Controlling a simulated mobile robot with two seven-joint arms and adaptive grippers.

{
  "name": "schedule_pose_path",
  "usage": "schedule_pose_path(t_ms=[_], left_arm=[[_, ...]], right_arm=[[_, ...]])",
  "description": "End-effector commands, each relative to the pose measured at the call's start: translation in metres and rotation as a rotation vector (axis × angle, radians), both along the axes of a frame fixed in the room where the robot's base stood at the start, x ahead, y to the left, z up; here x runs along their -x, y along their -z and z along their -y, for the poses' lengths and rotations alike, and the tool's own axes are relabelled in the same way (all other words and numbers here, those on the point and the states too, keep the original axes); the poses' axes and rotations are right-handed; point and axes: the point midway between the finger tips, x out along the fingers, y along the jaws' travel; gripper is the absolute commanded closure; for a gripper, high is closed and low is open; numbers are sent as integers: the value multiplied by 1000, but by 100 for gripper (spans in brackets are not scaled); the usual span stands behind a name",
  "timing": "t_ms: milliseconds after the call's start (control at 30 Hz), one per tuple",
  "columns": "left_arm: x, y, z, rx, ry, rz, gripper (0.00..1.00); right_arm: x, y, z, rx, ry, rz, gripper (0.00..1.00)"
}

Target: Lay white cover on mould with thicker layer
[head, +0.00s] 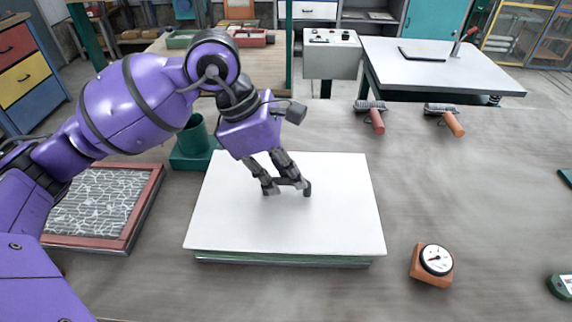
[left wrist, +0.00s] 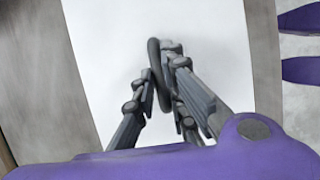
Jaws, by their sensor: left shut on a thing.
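The white cover (head: 335,210) is a flat white plate with a dark handle (head: 291,184) near its middle. It lies over a green-edged mould (head: 280,259), whose front edge shows beneath it; whether the two touch all round I cannot tell. My left gripper (head: 287,190) is shut on the handle, and the left wrist view shows its fingers around the dark loop (left wrist: 159,75). A second mould (head: 152,190) with a reddish frame and a grey, white-veined layer stands at the left, uncovered, partly behind my left arm. My right gripper is not in view.
A green cup-like holder (head: 194,135) stands behind the cover's left corner. Two rollers (head: 376,121) (head: 453,123) lie at the back right. A dial gauge (head: 432,264) stands right of the cover. The table (head: 470,190) is clear between the rollers and gauge.

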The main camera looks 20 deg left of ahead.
Motion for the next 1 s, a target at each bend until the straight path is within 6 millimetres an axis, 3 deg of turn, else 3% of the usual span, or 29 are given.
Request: schedule_pose_path(t_ms=[300,667,700,833,1000], left_arm=[[-4,38,-5,2,0,-2,100],[-4,43,-5,0,0,-1,100],[-4,43,-5,0,0,-2,86],[-4,42,-5,-1,-1,-2,70],[-4,42,-5,-1,-1,-2,70]], right_arm=[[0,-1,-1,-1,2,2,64],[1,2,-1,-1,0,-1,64],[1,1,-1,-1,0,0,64],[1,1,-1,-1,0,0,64],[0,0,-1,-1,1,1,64]])
